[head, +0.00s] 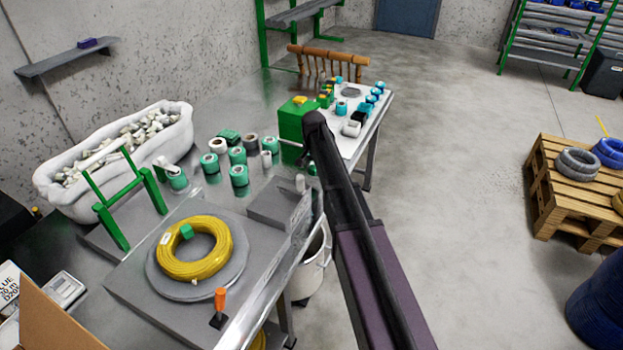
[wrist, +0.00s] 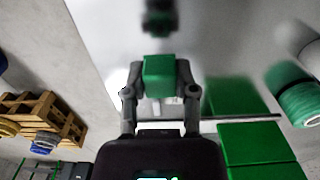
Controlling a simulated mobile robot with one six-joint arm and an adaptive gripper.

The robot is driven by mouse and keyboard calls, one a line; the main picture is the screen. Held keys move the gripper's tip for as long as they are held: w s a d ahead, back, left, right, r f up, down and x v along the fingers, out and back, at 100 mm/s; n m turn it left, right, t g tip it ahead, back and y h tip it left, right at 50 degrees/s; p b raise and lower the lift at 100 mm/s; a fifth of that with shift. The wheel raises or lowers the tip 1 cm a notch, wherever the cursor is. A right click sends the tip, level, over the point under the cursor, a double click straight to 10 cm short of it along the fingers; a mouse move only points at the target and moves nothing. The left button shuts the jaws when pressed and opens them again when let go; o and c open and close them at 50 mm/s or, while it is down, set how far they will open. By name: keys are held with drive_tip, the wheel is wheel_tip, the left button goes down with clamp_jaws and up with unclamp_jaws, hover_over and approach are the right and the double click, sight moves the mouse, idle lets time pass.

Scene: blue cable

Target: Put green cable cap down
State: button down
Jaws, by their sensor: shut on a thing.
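A green block-shaped cable cap (wrist: 160,72) sits between the fingers of my gripper (wrist: 160,93) in the wrist view. The gripper is shut on it, with a pale, blurred surface behind. In the head view my arm covers the gripper and the held cap.
The metal table (head: 232,200) carries several green and white tape rolls (head: 239,175). A green box (head: 292,121) stands beside my arm; large green surfaces also show low right in the wrist view (wrist: 250,145). A wooden pallet (head: 545,195) stands right, across open floor.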

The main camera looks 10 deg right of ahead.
sight(313, 183)
drive_tip(key=shift+f+b, duration=1.75)
drive_tip(key=shift+f, duration=0.15)
drive_tip(key=shift+f, duration=0.15)
drive_tip(key=shift+c, duration=2)
unclamp_jaws()
drive_tip(key=shift+r, duration=0.2)
wheel_tip(313, 183, up, 12)
drive_tip(key=p, duration=1.2)
drive_tip(key=s+n, duration=0.7)
drive_tip(key=s, duration=2.2)
drive_tip(key=shift+s+a, duration=0.25)
drive_tip(key=shift+a, duration=0.05)
